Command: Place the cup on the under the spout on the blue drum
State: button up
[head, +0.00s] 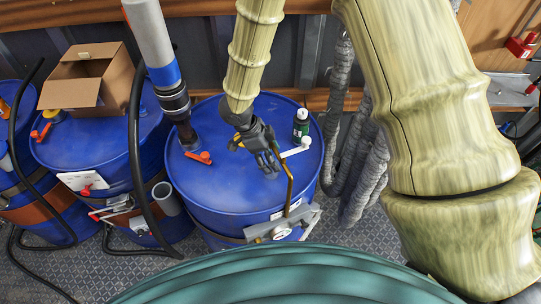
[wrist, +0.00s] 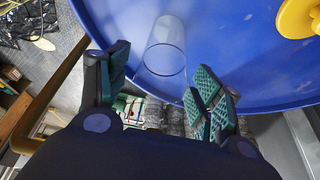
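A clear, see-through cup (wrist: 165,45) shows in the wrist view against the blue drum top (wrist: 240,50), ahead of and between my fingers. Gaps show on both sides of it. I cannot make the cup out clearly in the head view. My gripper (head: 268,163) is open and low over the front right part of the middle blue drum (head: 215,185). Its spread fingers (wrist: 162,68) show in the wrist view. A bronze spout pipe (head: 290,188) with a white lever (head: 296,149) bends down over the drum's front right edge, close to my gripper.
A dark bottle (head: 301,127) stands on the drum behind the lever. A grey hose nozzle (head: 178,100) with a red lever (head: 200,157) rises at its left. A gauge bracket (head: 283,230) is at the drum's front. Other drums and a cardboard box (head: 90,78) are left.

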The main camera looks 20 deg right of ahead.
jog(key=w+a+r+b, duration=0.2)
jog(key=a, duration=0.4)
jog(key=w+a+r+b, duration=0.2)
jog(key=a+r+b, duration=0.1)
jog(key=a, duration=0.4)
jog(key=shift+a, duration=0.2)
jog(key=shift+s, duration=0.1)
dwell(0.3)
